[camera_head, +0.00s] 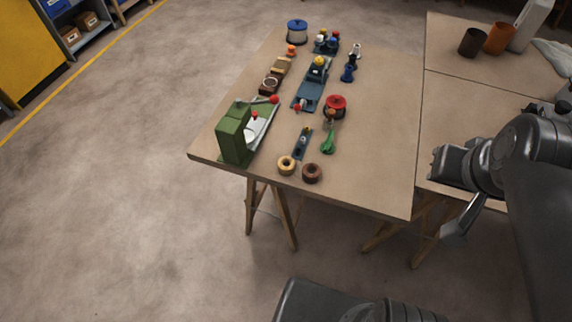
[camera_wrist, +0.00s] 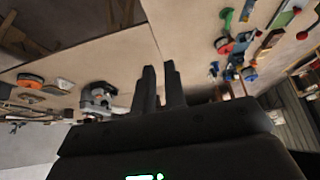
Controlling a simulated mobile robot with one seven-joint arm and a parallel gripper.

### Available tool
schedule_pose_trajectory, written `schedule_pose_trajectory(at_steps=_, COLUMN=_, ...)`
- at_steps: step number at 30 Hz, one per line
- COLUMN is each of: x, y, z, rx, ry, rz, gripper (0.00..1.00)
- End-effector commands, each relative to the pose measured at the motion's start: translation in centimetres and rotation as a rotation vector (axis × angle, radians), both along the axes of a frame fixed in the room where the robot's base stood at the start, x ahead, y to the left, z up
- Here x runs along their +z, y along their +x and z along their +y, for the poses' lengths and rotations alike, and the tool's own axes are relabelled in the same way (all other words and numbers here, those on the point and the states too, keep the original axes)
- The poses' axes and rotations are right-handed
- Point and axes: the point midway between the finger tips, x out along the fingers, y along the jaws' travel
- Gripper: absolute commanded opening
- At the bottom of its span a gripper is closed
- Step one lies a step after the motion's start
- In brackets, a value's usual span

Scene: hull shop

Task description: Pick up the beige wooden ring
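The beige wooden ring (camera_head: 287,165) lies on the near part of the workbench (camera_head: 375,175) in the head view, just left of a dark brown ring (camera_head: 312,173). Nothing covers it there. I cannot make it out in the wrist view. My gripper (camera_head: 437,163) is at the right, above the bench's right side and well apart from the ring. In the wrist view, the fingers of my gripper (camera_wrist: 159,68) stand slightly apart, with a narrow gap and nothing between them.
A green machine (camera_head: 234,135) stands left of the ring. A blue strip tool (camera_head: 302,143) and a green-handled tool (camera_head: 328,143) lie just behind the rings. Several other tools fill the bench's middle and back.

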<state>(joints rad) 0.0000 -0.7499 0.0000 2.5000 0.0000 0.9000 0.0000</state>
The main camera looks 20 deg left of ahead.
Motion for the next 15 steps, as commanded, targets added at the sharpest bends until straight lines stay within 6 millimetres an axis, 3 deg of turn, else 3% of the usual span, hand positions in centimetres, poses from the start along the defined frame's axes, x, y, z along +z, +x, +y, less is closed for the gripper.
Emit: schedule_pose_trajectory(at_steps=15, x=0.00, y=0.00, z=0.00, rx=0.000, ry=0.000, rz=0.000, gripper=0.54)
